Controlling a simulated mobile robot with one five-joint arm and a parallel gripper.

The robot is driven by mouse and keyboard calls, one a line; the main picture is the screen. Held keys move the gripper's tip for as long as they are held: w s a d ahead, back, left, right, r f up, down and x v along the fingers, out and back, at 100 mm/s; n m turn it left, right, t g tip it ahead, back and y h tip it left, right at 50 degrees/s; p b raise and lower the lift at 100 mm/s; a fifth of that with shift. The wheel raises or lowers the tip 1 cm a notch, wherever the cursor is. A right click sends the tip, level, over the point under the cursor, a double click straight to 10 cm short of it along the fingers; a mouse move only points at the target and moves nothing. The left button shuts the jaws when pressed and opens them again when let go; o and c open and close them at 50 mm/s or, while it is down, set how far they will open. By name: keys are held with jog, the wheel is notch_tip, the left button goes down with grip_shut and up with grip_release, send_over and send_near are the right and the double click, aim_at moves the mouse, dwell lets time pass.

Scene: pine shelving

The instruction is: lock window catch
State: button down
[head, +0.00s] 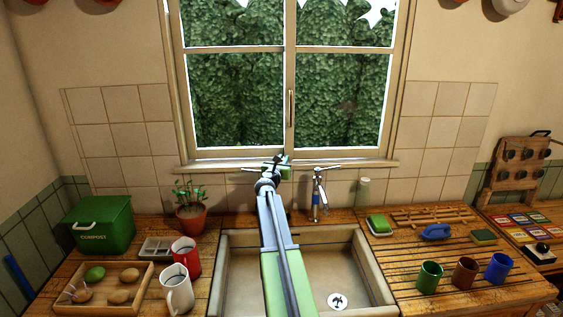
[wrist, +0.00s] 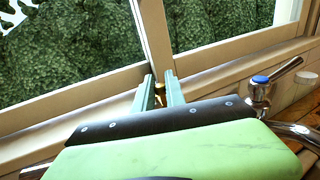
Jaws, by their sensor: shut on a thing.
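The window (head: 289,85) has two sashes that meet at a central upright. A small brass piece, apparently the window catch (wrist: 159,88), shows between my fingers at the foot of that upright in the wrist view. My gripper (wrist: 160,83) is shut on it; the fingers cover its sides, so its exact turn cannot be told. In the head view my gripper (head: 277,163) is at the sill (head: 345,164), and my wrist hides the catch. A long brass handle (head: 291,107) stands upright higher on the central upright, apart from my gripper.
A tap (head: 318,192) with a blue-capped lever (wrist: 263,80) stands close to the right of my gripper. A potted plant (head: 191,216) is to the left. The sink (head: 345,268) lies under my arm. A small glass jar (head: 363,192) stands right of the tap.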

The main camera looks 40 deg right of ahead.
dwell(0.3)
jog(key=c, duration=1.4)
grip_release()
jog(key=shift+w, duration=0.1)
jog(key=shift+a, duration=0.15)
jog(key=v, duration=1.7)
jog(key=shift+a, duration=0.1)
jog(key=shift+f, duration=0.1)
